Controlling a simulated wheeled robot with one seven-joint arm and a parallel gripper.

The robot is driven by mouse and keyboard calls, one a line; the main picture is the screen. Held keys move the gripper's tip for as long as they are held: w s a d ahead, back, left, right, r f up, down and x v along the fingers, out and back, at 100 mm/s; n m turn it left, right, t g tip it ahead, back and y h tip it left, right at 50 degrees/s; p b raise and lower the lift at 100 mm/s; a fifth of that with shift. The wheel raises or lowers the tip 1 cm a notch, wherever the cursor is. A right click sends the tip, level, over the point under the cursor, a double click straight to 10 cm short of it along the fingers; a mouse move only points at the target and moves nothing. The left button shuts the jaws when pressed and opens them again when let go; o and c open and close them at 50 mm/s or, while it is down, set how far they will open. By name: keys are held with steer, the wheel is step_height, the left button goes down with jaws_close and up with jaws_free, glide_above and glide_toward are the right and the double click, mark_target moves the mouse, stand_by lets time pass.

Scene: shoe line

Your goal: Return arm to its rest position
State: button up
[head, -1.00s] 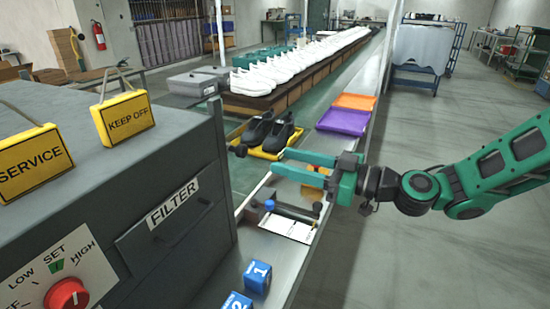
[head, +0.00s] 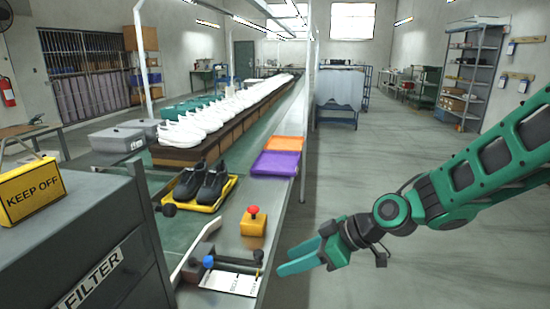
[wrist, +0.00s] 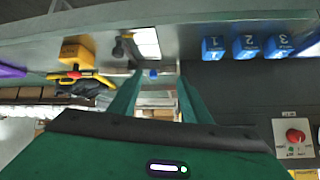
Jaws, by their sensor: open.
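My green arm comes in from the right in the head view. My gripper (head: 284,262) hangs over the floor just right of the line's edge, with its fingers pointing left. In the wrist view the two fingers (wrist: 152,98) stand apart with nothing held between them. A clipboard with white paper (head: 230,283) and a blue-knobbed bar (head: 232,262) lie on the grey bench left of the gripper, apart from it. A yellow box with a red button (head: 253,222) stands behind them on the bench.
Black shoes (head: 203,182) sit in a yellow tray (head: 225,193). Purple (head: 275,164) and orange (head: 284,143) trays lie farther back. A post (head: 307,120) rises at the line's edge. The floor to the right is open.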

steer(key=s+d+f+m+h, duration=0.15)
steer(key=d+m+h, duration=0.25)
steer(key=d, duration=0.7)
steer(key=s+d+m+h, duration=0.3)
steer(key=d+m, duration=0.1)
steer(key=d, duration=0.7)
steer(key=s+d+r+m+g+h, duration=0.2)
steer(key=s+d+r+m+g, duration=0.1)
steer(key=s+d+m, duration=0.8)
steer(key=s+d+r, duration=0.1)
steer(key=s+d, duration=0.3)
steer(key=s, duration=0.3)
steer(key=shift+s, duration=0.25)
